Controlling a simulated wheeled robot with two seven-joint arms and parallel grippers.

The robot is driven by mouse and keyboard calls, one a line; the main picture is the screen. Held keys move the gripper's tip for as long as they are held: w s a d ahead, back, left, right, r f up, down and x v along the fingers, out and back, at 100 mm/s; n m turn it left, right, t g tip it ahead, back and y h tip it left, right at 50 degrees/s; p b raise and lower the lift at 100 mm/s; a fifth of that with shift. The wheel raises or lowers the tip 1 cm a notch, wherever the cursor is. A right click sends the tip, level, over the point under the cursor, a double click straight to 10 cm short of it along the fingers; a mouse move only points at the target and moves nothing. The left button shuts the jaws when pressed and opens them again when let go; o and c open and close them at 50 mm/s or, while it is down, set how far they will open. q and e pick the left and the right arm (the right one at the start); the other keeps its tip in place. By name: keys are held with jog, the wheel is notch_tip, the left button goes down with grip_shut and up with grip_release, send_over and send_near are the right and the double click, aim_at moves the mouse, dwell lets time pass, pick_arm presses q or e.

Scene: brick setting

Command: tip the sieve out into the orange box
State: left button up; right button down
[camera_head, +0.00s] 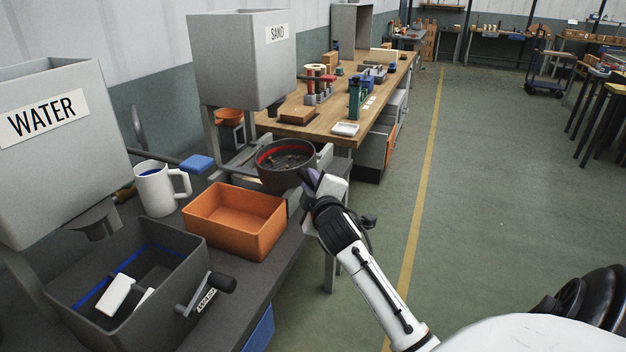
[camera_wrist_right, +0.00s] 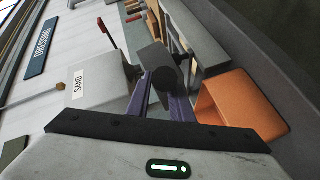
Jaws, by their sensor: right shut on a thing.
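The sieve (camera_head: 286,180) is a dark round pan with a red inner band and dark lumpy bits inside. It is roughly upright, behind and to the right of the orange box in the head view. My right gripper (camera_head: 312,184) is at its near right side, shut on the sieve. In the right wrist view the purple fingers (camera_wrist_right: 168,88) close on a dark piece of it. The orange box (camera_head: 222,231) stands open on the dark bench; its visible inside looks empty. It also shows in the right wrist view (camera_wrist_right: 240,103). My left gripper is not in view.
A grey WATER hopper (camera_head: 55,150) stands left, over a grey crank bin (camera_head: 185,285). A white mug (camera_head: 155,190) is left of the box. A SAND hopper (camera_head: 238,65) stands behind the sieve. A wooden workbench (camera_head: 325,125) lies beyond.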

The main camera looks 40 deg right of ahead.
jog(key=shift+w+a+f+n, duration=0.15)
jog(key=shift+a+n, duration=0.25)
jog(key=shift+a, duration=0.1)
jog(key=shift+w+a+f+n+t+h, duration=0.15)
jog(key=shift+a+n+t+h, duration=0.2)
jog(key=shift+a+n, duration=0.35)
pick_arm(q)
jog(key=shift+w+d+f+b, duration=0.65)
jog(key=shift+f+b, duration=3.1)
jog(key=shift+b, duration=1.1)
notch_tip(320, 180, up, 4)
jog(key=p, duration=0.4)
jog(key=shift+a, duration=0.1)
pick_arm(e)
jog(key=w+a+r+n+t, duration=0.1)
jog(key=a+r+n, duration=0.1)
jog(key=a+n, duration=0.2)
jog(key=w+a+r+n+t+h, duration=0.1)
jog(key=a+r+n+t, duration=0.1)
jog(key=a+n, duration=0.2)
jog(key=a, duration=0.3)
jog(key=shift+w+a+r, duration=0.2)
jog(key=shift+w+r, duration=0.05)
